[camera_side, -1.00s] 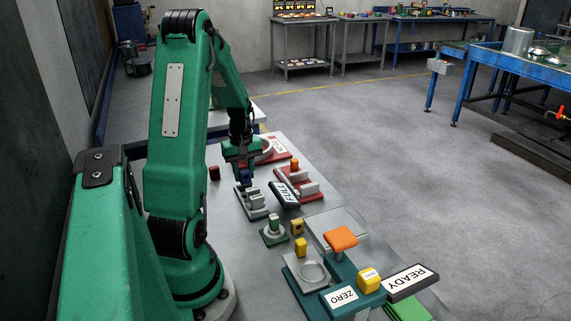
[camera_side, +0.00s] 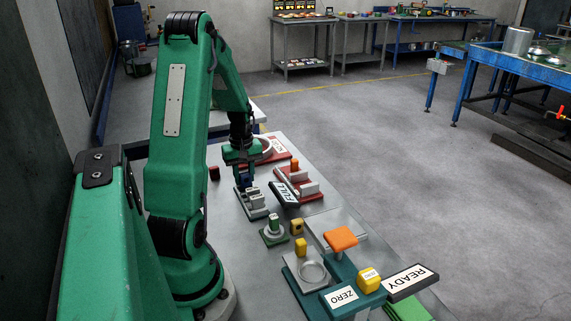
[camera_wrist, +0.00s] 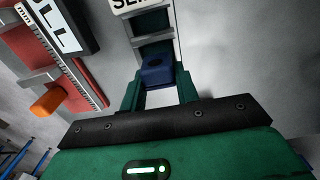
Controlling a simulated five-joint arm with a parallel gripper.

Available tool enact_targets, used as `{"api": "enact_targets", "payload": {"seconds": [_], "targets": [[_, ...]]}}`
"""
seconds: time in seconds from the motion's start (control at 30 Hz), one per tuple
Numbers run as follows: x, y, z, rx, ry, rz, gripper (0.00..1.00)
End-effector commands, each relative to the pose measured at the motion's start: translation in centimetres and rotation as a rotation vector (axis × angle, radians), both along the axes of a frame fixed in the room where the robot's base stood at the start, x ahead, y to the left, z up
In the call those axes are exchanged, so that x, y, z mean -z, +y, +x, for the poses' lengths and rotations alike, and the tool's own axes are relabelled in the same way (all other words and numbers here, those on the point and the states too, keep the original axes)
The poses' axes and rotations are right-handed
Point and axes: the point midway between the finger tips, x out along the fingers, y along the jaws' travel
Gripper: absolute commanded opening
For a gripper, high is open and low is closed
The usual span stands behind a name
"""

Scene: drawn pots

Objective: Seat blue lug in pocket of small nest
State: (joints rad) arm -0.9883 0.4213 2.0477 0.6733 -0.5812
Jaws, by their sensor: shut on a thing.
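My gripper (camera_side: 244,179) is shut on the blue lug (camera_wrist: 157,68), which sits between its two green fingers in the wrist view. In the side view the lug is small, dark and mostly hidden by the fingers. The small nest (camera_side: 256,203), a grey frame with raised blocks on a dark base, is right below the gripper. In the wrist view its grey rails and dark channel (camera_wrist: 153,42) lie just beyond the lug. I cannot tell whether the lug touches the nest or is inside its pocket.
A red fixture (camera_side: 300,184) with an orange peg and a tilted FULL sign (camera_side: 284,194) stand close on the right. A dark red block (camera_side: 214,173) lies to the left. Nearer are a green-based peg holder (camera_side: 273,235), a yellow block (camera_side: 297,227) and a ring fixture (camera_side: 309,275).

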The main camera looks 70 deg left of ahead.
Motion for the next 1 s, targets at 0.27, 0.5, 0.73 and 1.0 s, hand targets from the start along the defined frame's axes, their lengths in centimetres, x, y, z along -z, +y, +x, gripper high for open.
{"api": "enact_targets", "payload": {"seconds": [0.27,0.5,0.73,1.0], "targets": [[0.53,-0.01,-0.01,0.0,0.0,0.0,0.04],[0.7,-0.01,-0.01,0.0,0.0,0.0,0.56],[0.69,-0.02,-0.02,0.0,0.0,0.0,0.56],[-0.11,0.03,0.02,0.0,-0.001,0.001,0.56]]}}
